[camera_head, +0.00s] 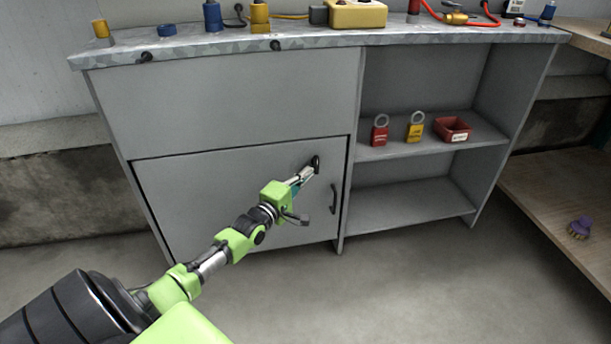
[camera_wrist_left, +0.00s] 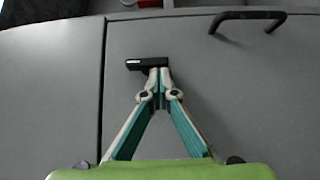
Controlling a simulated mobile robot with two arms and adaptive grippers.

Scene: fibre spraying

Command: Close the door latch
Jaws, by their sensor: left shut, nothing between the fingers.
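The grey cabinet door (camera_head: 230,200) at the lower left of the workbench sits flush in its frame. The black latch (camera_head: 316,163) is near the door's upper right corner and looks upright in the head view. In the left wrist view the latch (camera_wrist_left: 142,63) is a short black bar, with its free end apart from the door seam. My left gripper (camera_head: 309,172) is shut and empty, its tips at the latch. In the wrist view the tips (camera_wrist_left: 160,72) meet at one end of the bar; whether they touch it I cannot tell. My right gripper is not in view.
A black door handle (camera_head: 333,198) is below the latch. Open shelves at right hold a red padlock (camera_head: 379,131), a yellow padlock (camera_head: 415,127) and a red bin (camera_head: 453,129). The metal bench top (camera_head: 200,42) overhangs above. A wooden shelf (camera_head: 555,195) is at far right.

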